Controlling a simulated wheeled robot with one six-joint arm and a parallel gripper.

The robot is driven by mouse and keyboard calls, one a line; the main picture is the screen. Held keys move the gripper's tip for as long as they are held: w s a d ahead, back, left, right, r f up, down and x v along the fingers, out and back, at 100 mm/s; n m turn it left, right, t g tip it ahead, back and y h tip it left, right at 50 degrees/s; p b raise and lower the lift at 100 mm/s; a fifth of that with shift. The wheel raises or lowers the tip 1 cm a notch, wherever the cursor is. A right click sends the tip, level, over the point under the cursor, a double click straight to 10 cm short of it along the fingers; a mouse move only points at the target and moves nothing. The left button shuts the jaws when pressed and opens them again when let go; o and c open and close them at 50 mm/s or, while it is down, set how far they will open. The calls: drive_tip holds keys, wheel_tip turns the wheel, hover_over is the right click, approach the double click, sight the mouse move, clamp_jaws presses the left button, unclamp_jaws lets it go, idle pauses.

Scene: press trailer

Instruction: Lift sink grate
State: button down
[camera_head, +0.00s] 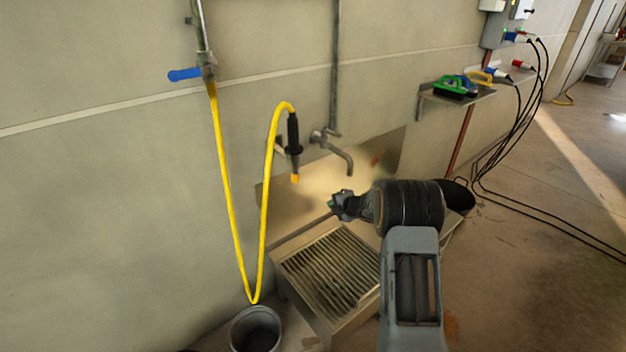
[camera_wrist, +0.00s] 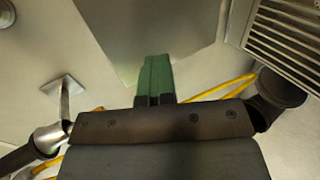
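The sink grate (camera_head: 331,272) is a slatted metal grate lying flat in the metal sink (camera_head: 290,243) below the wall tap. In the wrist view the grate (camera_wrist: 292,36) shows at the upper right, partly cut off by the picture edge. My gripper (camera_head: 334,203) is above and behind the grate in the head view, near the backsplash, and apart from the grate. In the wrist view its green fingertips (camera_wrist: 155,75) lie against each other with nothing seen between them.
A wall tap (camera_head: 337,150) and a hanging yellow hose (camera_head: 262,230) with a black nozzle are close to my gripper. A grey bucket (camera_head: 256,330) stands left of the sink. A shelf (camera_head: 455,97) with brushes is at the right, with black cables beyond.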

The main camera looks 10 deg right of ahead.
drive_tip(key=w+a+r+p, duration=0.2)
drive_tip(key=w+a+p, duration=0.2)
drive_tip(key=w, duration=0.8)
drive_tip(key=shift+a+r+t, duration=0.15)
drive_tip(key=shift+a+t, duration=0.25)
drive_tip(key=shift+a, duration=0.3)
drive_tip(key=c, duration=1.9)
unclamp_jaws()
drive_tip(key=o, duration=0.9)
drive_tip(key=v, duration=0.7)
